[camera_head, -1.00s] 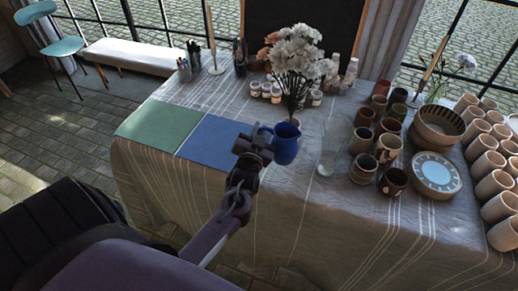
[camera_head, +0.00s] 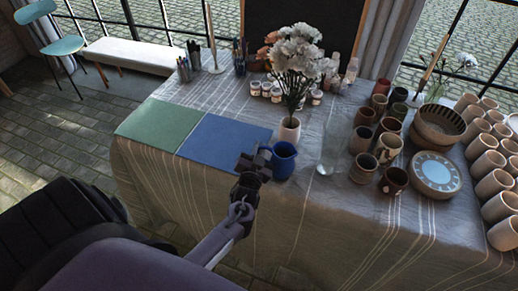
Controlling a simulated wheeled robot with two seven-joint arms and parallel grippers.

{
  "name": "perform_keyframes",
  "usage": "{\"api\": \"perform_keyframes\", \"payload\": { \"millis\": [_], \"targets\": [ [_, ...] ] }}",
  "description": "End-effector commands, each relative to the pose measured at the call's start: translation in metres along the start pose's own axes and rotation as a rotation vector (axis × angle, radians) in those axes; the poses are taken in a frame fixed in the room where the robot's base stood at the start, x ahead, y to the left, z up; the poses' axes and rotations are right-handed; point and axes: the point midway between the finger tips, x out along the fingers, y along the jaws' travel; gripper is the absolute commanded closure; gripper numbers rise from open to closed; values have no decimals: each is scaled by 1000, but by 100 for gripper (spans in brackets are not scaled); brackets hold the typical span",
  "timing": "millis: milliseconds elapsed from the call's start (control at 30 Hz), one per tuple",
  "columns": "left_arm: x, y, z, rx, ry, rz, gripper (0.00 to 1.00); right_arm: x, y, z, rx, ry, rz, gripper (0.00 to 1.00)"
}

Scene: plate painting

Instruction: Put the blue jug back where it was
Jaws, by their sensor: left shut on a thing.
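The blue jug (camera_head: 284,161) is upright at the front of the table, just right of the blue mat (camera_head: 226,141) and in front of the white flower vase (camera_head: 290,130). My left gripper (camera_head: 264,158) comes in from the lower left and is shut on the jug at its left side, where the handle is. The gripper hides most of the handle. The jug's base is low over the cloth; I cannot tell whether it touches. My right gripper is out of view.
A clear glass vase (camera_head: 332,148) stands right of the jug, with several cups and bowls beyond it. A green mat (camera_head: 160,124) lies left of the blue one. Small paint jars (camera_head: 266,90) stand behind. The cloth in front of the jug is clear.

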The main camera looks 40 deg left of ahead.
Motion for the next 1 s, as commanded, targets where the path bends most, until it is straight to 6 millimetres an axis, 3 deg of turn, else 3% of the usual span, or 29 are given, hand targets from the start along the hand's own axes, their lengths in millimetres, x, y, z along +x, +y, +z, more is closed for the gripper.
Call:
{"api": "perform_keyframes", "payload": {
  "millis": [67,100,233,600,767,1000],
  "targets": [
    [1,1,2,-2,3,-1,100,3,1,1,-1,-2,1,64],
    [0,1,2,0,0,0,85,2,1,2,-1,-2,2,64],
    [0,1,2,0,-1,0,69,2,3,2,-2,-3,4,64],
    [-3,0,0,1,-2,1,69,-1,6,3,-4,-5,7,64],
    [-29,0,2,1,-4,2,69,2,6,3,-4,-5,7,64],
    [-82,1,2,0,-5,2,69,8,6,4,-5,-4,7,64]
  ]
}}
